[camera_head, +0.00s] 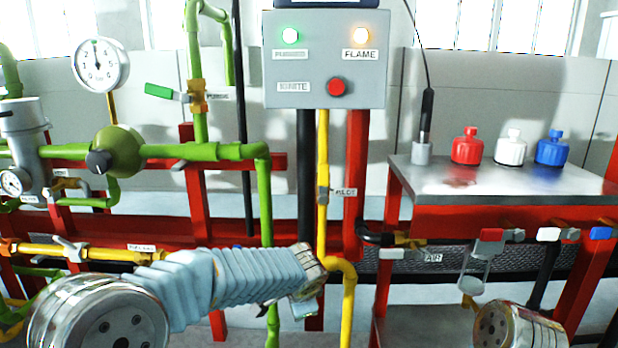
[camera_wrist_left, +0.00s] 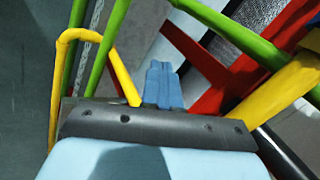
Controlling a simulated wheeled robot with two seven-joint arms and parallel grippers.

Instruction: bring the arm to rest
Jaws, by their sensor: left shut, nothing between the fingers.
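A grey control box (camera_head: 325,60) with lit green and amber lamps and a red button (camera_head: 336,86) is above. Green pipes (camera_head: 265,200) and red posts stand close to the left arm. A metal shelf (camera_head: 500,185) with red, white and blue bottles is at right.

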